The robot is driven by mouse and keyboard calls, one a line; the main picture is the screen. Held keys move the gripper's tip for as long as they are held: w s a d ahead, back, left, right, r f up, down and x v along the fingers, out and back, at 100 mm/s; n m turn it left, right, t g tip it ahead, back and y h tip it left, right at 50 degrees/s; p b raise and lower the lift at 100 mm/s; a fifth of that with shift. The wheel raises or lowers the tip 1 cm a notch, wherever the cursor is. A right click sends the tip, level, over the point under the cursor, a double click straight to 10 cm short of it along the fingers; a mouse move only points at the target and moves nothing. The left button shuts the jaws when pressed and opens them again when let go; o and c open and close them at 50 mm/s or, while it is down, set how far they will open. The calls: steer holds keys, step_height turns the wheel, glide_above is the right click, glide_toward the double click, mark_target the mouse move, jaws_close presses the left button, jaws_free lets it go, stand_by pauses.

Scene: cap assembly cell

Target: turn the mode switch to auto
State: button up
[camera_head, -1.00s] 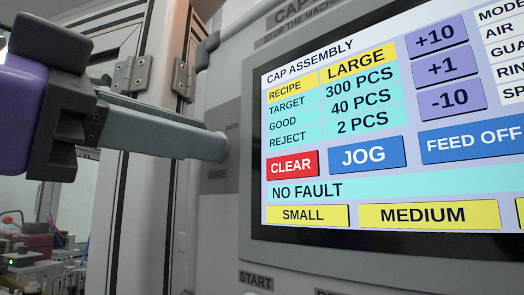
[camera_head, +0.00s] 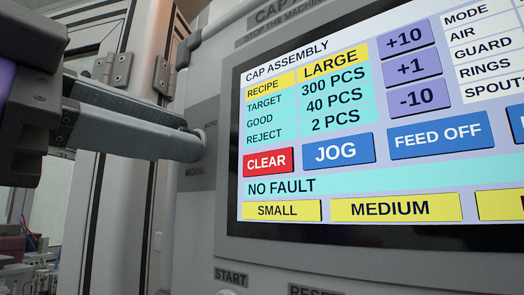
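My gripper (camera_head: 196,138) reaches in from the left, with its two long grey fingers pointing right at the grey mode plate (camera_head: 194,184) beside the screen. The fingertips are at the mode switch (camera_head: 204,134), of which only a small part shows at their right side. The fingers cover the rest of the switch, so its pointing direction is hidden. The end of an AUTO label shows just above the tips, and a faint label shows below them. One finger lies partly behind the other, so I cannot tell whether they are closed on the switch.
The touchscreen (camera_head: 380,186) stands close to the right of the fingertips and reads LARGE and NO FAULT. START (camera_head: 231,277) and RESET (camera_head: 315,291) labels are below it. A hinged door frame (camera_head: 115,200) stands behind my fingers.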

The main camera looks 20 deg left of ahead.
steer(key=o, duration=0.3)
steer(key=b+v, duration=0.1)
steer(key=v, duration=0.6)
steer(key=shift+s+a, duration=0.1)
steer(key=shift+s, duration=0.3)
